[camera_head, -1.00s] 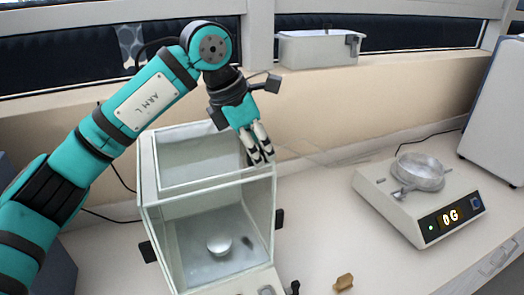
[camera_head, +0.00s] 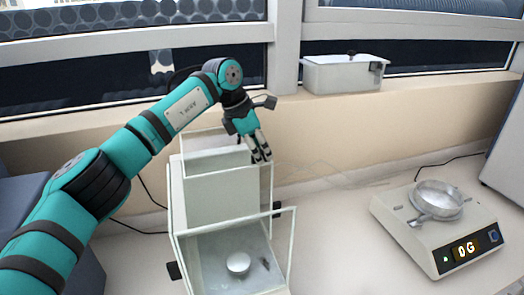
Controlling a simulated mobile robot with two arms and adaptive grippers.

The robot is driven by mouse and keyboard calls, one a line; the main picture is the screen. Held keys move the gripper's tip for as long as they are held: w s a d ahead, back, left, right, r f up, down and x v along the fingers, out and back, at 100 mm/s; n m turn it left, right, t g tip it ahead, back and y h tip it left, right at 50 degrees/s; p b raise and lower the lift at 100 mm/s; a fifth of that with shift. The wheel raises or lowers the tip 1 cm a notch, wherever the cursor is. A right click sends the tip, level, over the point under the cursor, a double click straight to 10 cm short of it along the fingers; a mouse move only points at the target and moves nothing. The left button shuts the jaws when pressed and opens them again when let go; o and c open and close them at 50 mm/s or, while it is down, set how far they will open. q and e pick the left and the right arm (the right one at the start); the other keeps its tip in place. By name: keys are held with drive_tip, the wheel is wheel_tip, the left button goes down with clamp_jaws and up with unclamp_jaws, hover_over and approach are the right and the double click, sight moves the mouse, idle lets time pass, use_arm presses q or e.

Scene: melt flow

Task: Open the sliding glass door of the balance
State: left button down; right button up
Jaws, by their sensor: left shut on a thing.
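The balance (camera_head: 238,285) stands on the bench at centre, a box of clear glass panes with pale edges. A small round white pan (camera_head: 238,263) sits inside it. The sliding glass door (camera_head: 222,174) is at the upper rear of the box, set back from the front pane, with a gap between them. Its clear pane makes its exact outline hard to tell. My left gripper (camera_head: 262,156) points down at the door's rear right corner, with its fingers shut on the door's edge or handle. The fingertip contact is small and partly hidden. My right gripper is out of view.
A second scale (camera_head: 450,250) with a metal dish (camera_head: 438,200) and a lit display stands on the right. A lidded white box (camera_head: 343,76) sits on the sill behind. Cables lie along the wall. Bench between the balance and scale is clear.

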use_arm(q)
drive_tip(key=c, duration=1.3)
unclamp_jaws()
drive_tip(key=shift+r, duration=0.1)
drive_tip(key=v, duration=1.2)
drive_tip(key=shift+s, duration=0.1)
